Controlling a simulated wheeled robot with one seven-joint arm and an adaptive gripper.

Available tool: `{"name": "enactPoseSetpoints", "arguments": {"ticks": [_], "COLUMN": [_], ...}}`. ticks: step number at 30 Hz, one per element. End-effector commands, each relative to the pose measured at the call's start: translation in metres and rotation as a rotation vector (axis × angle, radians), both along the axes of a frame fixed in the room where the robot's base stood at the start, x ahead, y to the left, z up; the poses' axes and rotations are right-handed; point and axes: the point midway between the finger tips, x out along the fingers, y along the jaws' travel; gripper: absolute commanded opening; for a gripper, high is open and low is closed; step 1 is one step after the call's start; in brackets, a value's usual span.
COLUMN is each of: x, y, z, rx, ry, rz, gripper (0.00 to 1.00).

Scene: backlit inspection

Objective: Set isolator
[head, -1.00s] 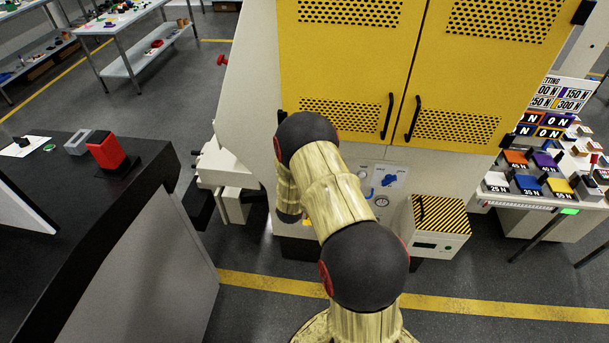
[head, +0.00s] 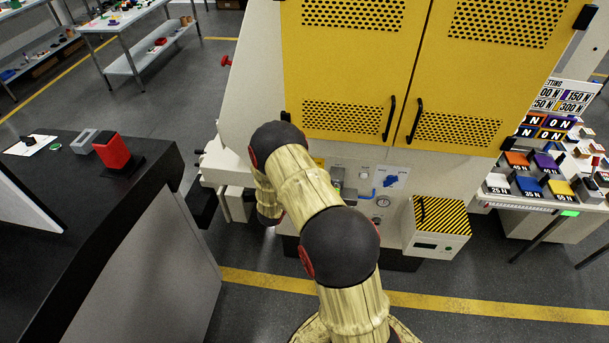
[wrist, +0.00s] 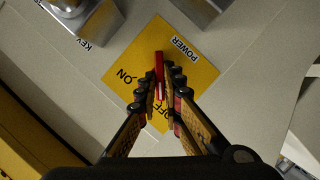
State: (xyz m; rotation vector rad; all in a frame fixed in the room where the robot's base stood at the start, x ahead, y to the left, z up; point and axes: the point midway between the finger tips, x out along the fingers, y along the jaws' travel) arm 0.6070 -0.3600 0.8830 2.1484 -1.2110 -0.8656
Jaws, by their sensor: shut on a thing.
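The isolator's red handle (wrist: 159,66) stands over a yellow plate (wrist: 125,63) marked POWER, ON and OFF in the wrist view. My gripper (wrist: 163,90) is shut on the handle, with one finger on each side of it. The handle's far end shows beyond the fingertips; its near part is between the fingers. The OFF lettering is partly covered by the fingers. In the head view a corner of the yellow plate (head: 318,162) shows beside my arm, which hides the gripper and handle.
A metal block by the label KEY (wrist: 72,12) is close by at upper left in the wrist view. Yellow cabinet doors (head: 345,70) rise above the panel. A striped box (head: 440,218) stands right of it. A dark counter (head: 140,165) is at left.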

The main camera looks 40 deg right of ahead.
Motion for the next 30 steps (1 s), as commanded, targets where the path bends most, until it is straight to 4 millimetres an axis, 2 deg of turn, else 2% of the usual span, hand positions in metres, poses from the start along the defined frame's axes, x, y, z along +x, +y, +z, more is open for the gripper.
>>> {"name": "enactPoseSetpoints", "arguments": {"ticks": [16,17,18,26,30], "x": [0.0014,0.0014,0.0014,0.0009,0.0007], "y": [0.0004,0.0004,0.0004,0.0003,0.0003], "z": [0.0005,0.0005,0.0005,0.0002,0.0001], "rx": [-0.018,-0.018,-0.018,-0.017,-0.017], "ry": [0.018,0.018,0.018,0.018,0.018], "rz": [0.003,0.003,0.003,0.002,0.000], "gripper": [0.00,0.09,0.11,0.26,0.27]}}
